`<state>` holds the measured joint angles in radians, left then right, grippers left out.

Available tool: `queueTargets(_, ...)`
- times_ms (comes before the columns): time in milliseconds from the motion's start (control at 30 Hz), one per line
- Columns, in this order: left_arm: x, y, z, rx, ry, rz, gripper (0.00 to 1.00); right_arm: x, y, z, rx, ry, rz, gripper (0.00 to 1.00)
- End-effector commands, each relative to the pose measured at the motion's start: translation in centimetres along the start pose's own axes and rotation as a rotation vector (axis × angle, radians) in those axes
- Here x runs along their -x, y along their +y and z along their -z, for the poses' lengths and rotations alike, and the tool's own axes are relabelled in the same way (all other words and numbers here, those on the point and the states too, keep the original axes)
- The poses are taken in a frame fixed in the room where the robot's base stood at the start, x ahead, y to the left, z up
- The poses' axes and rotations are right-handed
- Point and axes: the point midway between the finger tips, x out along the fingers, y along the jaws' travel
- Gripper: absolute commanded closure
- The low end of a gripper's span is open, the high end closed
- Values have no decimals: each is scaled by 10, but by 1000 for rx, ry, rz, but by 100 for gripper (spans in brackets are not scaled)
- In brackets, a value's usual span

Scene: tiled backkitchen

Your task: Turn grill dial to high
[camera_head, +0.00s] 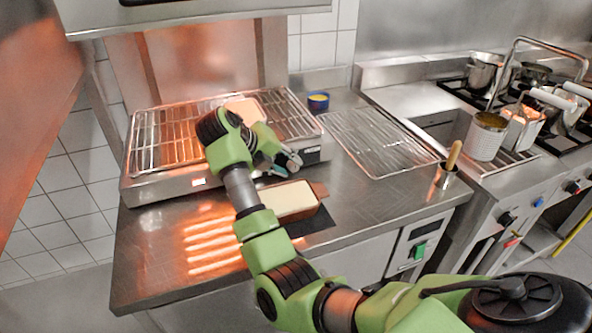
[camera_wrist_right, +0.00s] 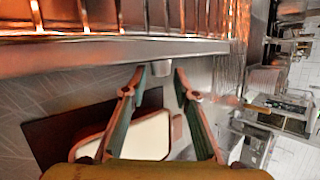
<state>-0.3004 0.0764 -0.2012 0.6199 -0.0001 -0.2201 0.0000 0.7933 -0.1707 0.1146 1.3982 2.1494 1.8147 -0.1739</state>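The grill (camera_head: 160,183) stands on the steel counter, with a wire rack on top and a low metal front. Its dial (camera_wrist_right: 161,68) shows in the right wrist view as a small grey knob under the front edge. My right gripper (camera_head: 290,165) is at the right part of the grill front in the head view, and it hides the dial there. In the wrist view the right gripper (camera_wrist_right: 160,78) has its fingers apart, with the dial between or just beyond the tips. I cannot tell whether they touch it. The dial's setting is not readable. My left gripper is out of view.
A pale block (camera_head: 288,198) in a brown holder lies on a dark mat just below the gripper. A wire rack (camera_head: 375,140), a blue pot (camera_head: 318,101) and a metal cup with a wooden handle (camera_head: 446,178) are to the right. The front left counter is clear.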

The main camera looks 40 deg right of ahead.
Motion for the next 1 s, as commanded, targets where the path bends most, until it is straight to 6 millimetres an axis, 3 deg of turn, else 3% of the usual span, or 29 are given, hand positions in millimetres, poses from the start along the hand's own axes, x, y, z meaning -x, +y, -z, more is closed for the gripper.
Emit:
queueTargets(133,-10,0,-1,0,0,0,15,-11,4,4,1,-2,2,73)
queueTargets(500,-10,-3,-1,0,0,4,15,-13,5,4,2,-2,0,73)
queueTargets(600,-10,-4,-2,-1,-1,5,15,-13,5,4,2,-2,0,99)
queueTargets(1000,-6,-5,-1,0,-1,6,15,-12,3,4,-13,4,-39,100)
